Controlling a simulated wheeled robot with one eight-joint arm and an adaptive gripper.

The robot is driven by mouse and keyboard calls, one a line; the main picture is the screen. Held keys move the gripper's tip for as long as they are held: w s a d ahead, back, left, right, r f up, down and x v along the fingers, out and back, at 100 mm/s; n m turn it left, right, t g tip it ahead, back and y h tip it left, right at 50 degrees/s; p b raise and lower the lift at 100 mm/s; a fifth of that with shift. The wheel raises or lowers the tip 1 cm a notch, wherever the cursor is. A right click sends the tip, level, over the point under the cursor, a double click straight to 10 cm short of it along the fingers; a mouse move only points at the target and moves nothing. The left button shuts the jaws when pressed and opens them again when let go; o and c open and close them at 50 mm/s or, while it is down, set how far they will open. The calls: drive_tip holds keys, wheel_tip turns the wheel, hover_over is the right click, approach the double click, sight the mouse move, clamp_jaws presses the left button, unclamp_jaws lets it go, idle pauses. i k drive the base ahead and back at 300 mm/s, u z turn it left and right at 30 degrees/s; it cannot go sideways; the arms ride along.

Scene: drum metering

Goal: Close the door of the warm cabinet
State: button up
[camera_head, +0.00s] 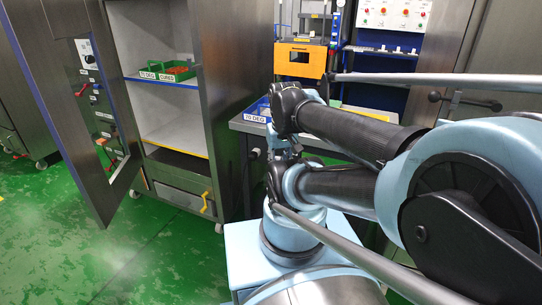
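The warm cabinet (206,70) is a tall grey metal unit at the left centre, with its front open and its pale interior showing. Its door (68,18) is a grey panel standing wide open at the cabinet's left side. A tall inset in the door shows gauges and red-handled parts; I cannot tell whether they are mounted on it or seen through it. My light-blue and black arm (335,130) is folded at the right, apart from the door. My gripper cannot be made out.
A green crate (180,74) sits on the cabinet's upper shelf (160,82), behind its front edge. A low drawer with a yellow handle (205,203) is at the bottom. Green floor (150,250) is clear before the cabinet. A bench (245,123) stands behind my arm.

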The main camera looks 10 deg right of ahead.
sight(32, 28)
drive_tip(key=u, duration=2.35)
drive_tip(key=i, duration=4.1)
drive_tip(key=z, duration=0.35)
